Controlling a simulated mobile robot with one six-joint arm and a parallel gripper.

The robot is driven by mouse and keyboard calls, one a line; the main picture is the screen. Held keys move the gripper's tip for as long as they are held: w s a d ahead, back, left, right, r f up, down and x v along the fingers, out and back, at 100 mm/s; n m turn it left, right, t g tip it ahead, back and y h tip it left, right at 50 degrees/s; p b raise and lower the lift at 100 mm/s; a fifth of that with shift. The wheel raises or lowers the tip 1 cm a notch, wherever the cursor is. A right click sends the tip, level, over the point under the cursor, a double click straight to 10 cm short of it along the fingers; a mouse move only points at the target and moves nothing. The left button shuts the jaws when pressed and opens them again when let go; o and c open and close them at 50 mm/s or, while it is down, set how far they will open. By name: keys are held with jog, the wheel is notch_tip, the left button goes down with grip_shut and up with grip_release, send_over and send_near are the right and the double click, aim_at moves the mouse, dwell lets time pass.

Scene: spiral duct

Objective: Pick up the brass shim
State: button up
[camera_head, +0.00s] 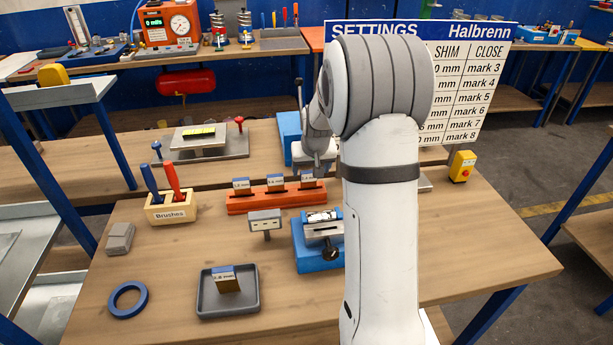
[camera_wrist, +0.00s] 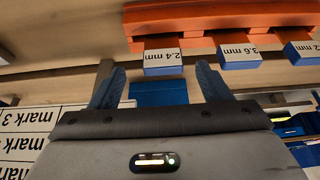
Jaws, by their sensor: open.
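A brass-brown shim (camera_head: 229,285) with a blue and white label stands in a dark grey tray (camera_head: 252,302) at the front of the table. The number on its label is too small to read surely. My gripper (camera_head: 318,166) is behind the orange rack, far from this tray and partly hidden by my arm. In the wrist view my gripper (camera_wrist: 160,82) is open, with nothing between its fingers. The tray and its shim are not in the wrist view.
The orange rack (camera_head: 237,204) holds three labelled blocks; one block (camera_wrist: 163,62) shows ahead of my fingers. A blue vise (camera_head: 309,258), a grey two-eyed block (camera_head: 265,223), a brush holder (camera_head: 171,210) and a blue ring (camera_head: 127,300) stand around. A settings board (camera_head: 465,85) is behind.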

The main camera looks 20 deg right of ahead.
aim_at(309, 173)
jog(key=shift+p+x, duration=1.05)
jog(key=shift+x, duration=2.15)
jog(key=shift+w+a, duration=0.1)
jog(key=shift+r, duration=0.1)
jog(key=c, duration=1.1)
